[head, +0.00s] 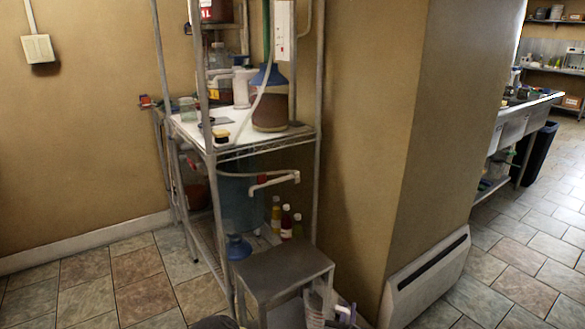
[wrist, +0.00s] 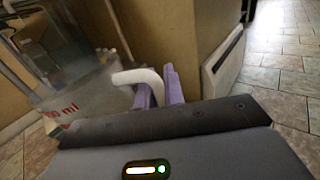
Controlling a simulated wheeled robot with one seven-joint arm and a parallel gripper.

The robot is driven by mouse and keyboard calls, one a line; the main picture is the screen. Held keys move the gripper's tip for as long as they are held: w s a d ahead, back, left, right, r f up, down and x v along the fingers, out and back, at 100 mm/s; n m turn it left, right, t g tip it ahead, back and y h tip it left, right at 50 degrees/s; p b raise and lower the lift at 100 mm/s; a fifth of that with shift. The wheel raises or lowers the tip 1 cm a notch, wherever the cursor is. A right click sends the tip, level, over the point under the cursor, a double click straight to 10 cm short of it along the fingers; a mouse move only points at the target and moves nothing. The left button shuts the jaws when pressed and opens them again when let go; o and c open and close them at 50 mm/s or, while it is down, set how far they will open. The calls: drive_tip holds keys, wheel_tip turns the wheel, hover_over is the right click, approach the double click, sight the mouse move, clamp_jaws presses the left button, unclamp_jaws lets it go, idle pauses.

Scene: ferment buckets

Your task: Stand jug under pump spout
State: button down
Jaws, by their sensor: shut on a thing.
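The clear jug (wrist: 85,97) with red volume print fills the left of the wrist view, and its white handle (wrist: 130,77) curves to the right. My gripper (wrist: 160,88) has purple fingers shut on that handle. In the head view the jug (head: 317,303) shows only partly at the bottom edge, at the stool's front right corner; I cannot tell whether it touches anything. The pump spout (head: 275,181) is a white pipe with a red fitting. It sticks out from the rack above the stool. The jug is below and to the right of it.
A grey metal stool (head: 284,268) with a bare top stands below the spout. The wire rack (head: 262,149) behind holds a blue bucket (head: 242,200) and several bottles. A wall pillar and a white heater (head: 428,278) stand to the right. Tiled floor is open at left.

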wheel_tip(320, 180, up, 27)
drive_tip(key=s+n+y+p, duration=0.2)
drive_tip(key=y+p, duration=0.3)
drive_tip(key=p, duration=2.9)
drive_tip(key=shift+n+t, duration=0.3)
drive_tip(key=shift+n, duration=0.3)
